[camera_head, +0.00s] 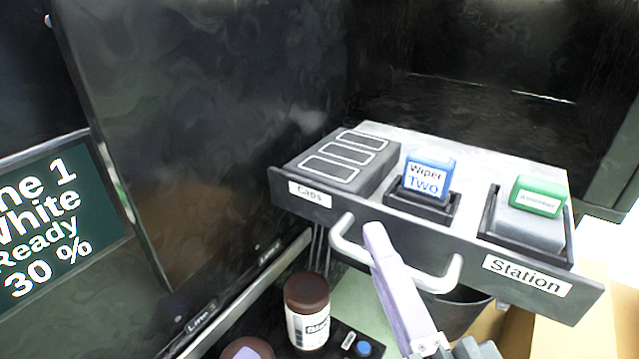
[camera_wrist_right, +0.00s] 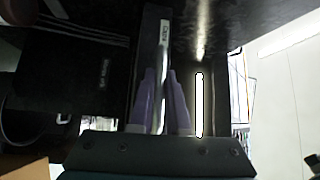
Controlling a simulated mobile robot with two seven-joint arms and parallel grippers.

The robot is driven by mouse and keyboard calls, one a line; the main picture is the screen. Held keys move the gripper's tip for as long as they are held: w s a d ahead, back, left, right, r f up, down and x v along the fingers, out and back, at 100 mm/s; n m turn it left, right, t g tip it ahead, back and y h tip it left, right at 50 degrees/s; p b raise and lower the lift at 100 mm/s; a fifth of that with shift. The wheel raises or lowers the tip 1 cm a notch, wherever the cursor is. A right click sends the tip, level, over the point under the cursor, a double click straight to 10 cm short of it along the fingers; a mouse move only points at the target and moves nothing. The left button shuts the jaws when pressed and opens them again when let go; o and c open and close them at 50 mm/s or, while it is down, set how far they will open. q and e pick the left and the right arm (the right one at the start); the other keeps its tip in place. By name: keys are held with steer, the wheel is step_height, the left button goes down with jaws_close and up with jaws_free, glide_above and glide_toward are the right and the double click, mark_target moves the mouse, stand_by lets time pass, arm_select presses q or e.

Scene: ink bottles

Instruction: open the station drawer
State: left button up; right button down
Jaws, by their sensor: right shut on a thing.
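The station drawer (camera_head: 404,230) stands pulled out of the dark cabinet, with its contents in view and a "Station" label on its front. Its pale, curved handle (camera_head: 346,243) runs along the front; in the right wrist view the handle (camera_wrist_right: 163,60) passes between the purple fingers. My right gripper (camera_head: 376,236) is shut on the handle, one purple finger showing in front of it in the head view. It also shows in the right wrist view (camera_wrist_right: 162,85). My left gripper is not in view.
Below stand a brown-capped bottle (camera_head: 308,312) and a dark round container (camera_head: 456,312). A display (camera_head: 50,225) is at the left.

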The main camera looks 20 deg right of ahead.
steer(key=c, duration=1.2)
jaws_free()
steer(key=shift+o, duration=0.2)
steer(key=shift+s, duration=0.1)
steer(key=s+f, duration=0.1)
steer(key=s, duration=0.8)
steer(key=shift+s+a+p, duration=0.3)
steer(key=shift+a+p, duration=0.05)
steer(key=shift+p, duration=0.05)
steer(key=shift+f, duration=0.1)
